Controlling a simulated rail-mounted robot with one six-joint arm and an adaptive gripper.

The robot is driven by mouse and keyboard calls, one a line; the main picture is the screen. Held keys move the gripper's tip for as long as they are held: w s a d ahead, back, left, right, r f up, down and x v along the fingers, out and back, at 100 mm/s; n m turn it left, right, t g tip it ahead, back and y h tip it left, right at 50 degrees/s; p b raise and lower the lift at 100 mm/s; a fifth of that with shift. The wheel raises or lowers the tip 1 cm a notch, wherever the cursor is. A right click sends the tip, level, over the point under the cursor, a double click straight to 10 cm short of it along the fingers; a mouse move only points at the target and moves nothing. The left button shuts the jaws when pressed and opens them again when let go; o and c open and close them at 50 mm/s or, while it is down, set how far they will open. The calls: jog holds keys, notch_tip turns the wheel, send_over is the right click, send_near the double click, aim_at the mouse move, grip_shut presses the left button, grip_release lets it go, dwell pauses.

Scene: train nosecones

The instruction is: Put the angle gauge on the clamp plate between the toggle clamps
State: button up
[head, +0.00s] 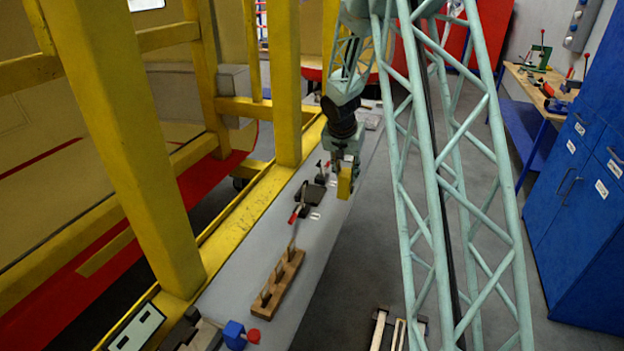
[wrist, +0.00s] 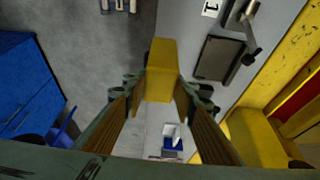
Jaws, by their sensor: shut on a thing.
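My gripper (head: 346,160) is shut on a yellow block-like piece (head: 345,183), which appears to be the angle gauge. It also shows between the fingers in the wrist view (wrist: 160,70). The piece is held in the air near the right edge of the long grey bench. The dark clamp plate (head: 310,196) lies on the bench, left of and apart from the held piece. It shows in the wrist view (wrist: 219,58) to the right of the held piece. One toggle clamp (head: 298,208) with a red handle stands at its near end, another (head: 322,170) at its far end.
A wooden block with several pegs (head: 279,278) and a blue vise with a red part (head: 236,334) stand nearer on the bench (head: 300,262). Yellow frame posts (head: 287,90) rise along its left side. Blue cabinets (head: 582,215) stand at the right across open floor.

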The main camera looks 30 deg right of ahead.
jog(key=w+a+p, duration=0.1)
jog(key=w+a, duration=0.2)
jog(key=w, duration=0.3)
jog(key=w+a+f+p, duration=0.1)
jog(key=w+a, duration=0.3)
jog(key=w, duration=0.2)
jog(key=shift+w+a+f, duration=0.15)
jog(key=shift+w+a, duration=0.1)
jog(key=shift+w, duration=0.1)
jog(key=shift+f+p, duration=0.35)
jog(key=shift+f, duration=1.4)
jog(key=shift+f+b, duration=0.2)
jog(key=shift+b, duration=0.1)
jog(key=o, duration=1)
jog(key=shift+r+p, duration=0.2)
jog(key=shift+p, duration=0.1)
jog(key=v, duration=1.2)
jog(key=shift+b, duration=0.35)
